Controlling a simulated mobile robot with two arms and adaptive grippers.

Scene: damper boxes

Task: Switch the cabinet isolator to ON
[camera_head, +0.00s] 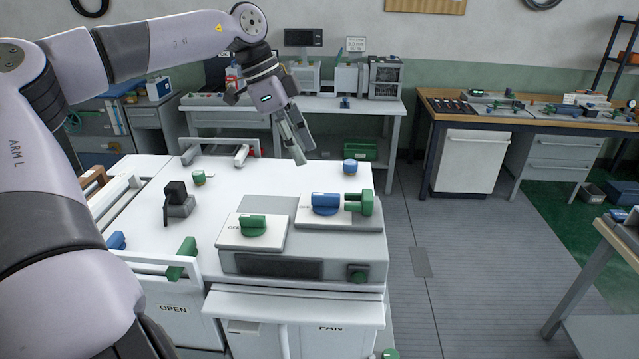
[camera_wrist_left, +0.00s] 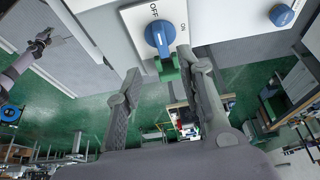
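A blue rotary knob (camera_head: 326,203) sits on a white plate on the cabinet's raised grey housing. In the left wrist view this knob (camera_wrist_left: 160,34) has OFF and ON printed beside it, and its grip bar lines up toward OFF. A green knob (camera_head: 253,226) sits on another white plate with an OFF label. No readable label says which knob is the cabinet isolator. My left gripper (camera_head: 303,154) hangs above and behind the blue knob, apart from it. In the left wrist view its fingers (camera_wrist_left: 160,68) are spread and empty. What looks like my right gripper (camera_wrist_left: 45,42) shows small there.
A green handle (camera_head: 360,202) stands right beside the blue knob. A black lever switch (camera_head: 177,200), a small green knob (camera_head: 199,177) and a small blue knob (camera_head: 350,166) also stand on the cabinet top (camera_head: 215,205).

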